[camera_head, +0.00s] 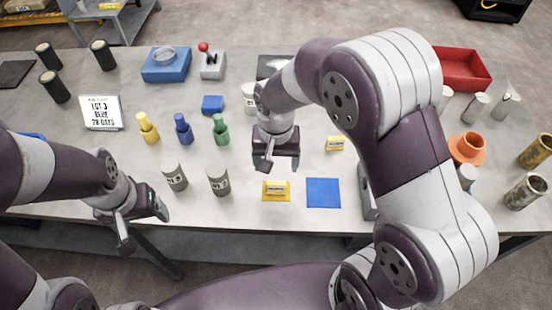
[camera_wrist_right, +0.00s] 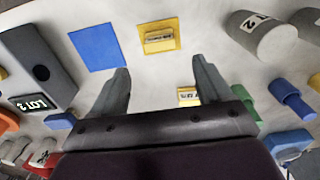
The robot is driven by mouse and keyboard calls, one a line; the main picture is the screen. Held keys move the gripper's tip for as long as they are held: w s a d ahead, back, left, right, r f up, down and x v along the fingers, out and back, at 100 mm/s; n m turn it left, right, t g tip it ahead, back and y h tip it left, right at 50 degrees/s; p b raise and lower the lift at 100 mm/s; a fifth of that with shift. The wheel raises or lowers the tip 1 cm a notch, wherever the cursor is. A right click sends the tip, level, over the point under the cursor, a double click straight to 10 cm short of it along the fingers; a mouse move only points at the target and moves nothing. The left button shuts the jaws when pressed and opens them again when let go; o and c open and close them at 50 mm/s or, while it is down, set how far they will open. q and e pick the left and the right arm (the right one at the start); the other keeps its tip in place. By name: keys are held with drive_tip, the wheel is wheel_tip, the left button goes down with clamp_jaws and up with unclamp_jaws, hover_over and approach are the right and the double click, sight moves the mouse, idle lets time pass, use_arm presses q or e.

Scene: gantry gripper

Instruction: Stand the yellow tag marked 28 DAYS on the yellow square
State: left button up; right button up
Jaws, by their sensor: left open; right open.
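A small yellow tag (camera_head: 276,191) is on the yellow square (camera_head: 267,198) near the table's front edge. In the right wrist view the tag (camera_wrist_right: 159,37) sits within the yellow square (camera_wrist_right: 143,30); its print is too small to read. A second yellow tag (camera_head: 335,144) lies further back, right of my right gripper. In the wrist view a yellow tag (camera_wrist_right: 188,94) shows beside one finger. My right gripper (camera_head: 276,163) is open and empty above the table, behind the yellow square. My left gripper (camera_head: 143,226) is open and empty at the front edge.
A blue square (camera_head: 323,193) lies right of the yellow one. Grey cylinders (camera_head: 218,181) stand to the left, with coloured pegs (camera_head: 184,130) behind. A sign (camera_head: 101,112) reads LOT 3, BLUE, 28 DAYS. A grey box (camera_wrist_right: 28,55) is partly hidden by my arm in the head view.

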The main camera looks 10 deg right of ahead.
drive_tip(key=s+d+r+n+t, duration=0.1)
drive_tip(key=s+d+r+n, duration=0.2)
drive_tip(key=s+d, duration=0.4)
drive_tip(key=shift+s+d, duration=0.2)
drive_tip(key=shift+s, duration=0.6)
idle(0.3)
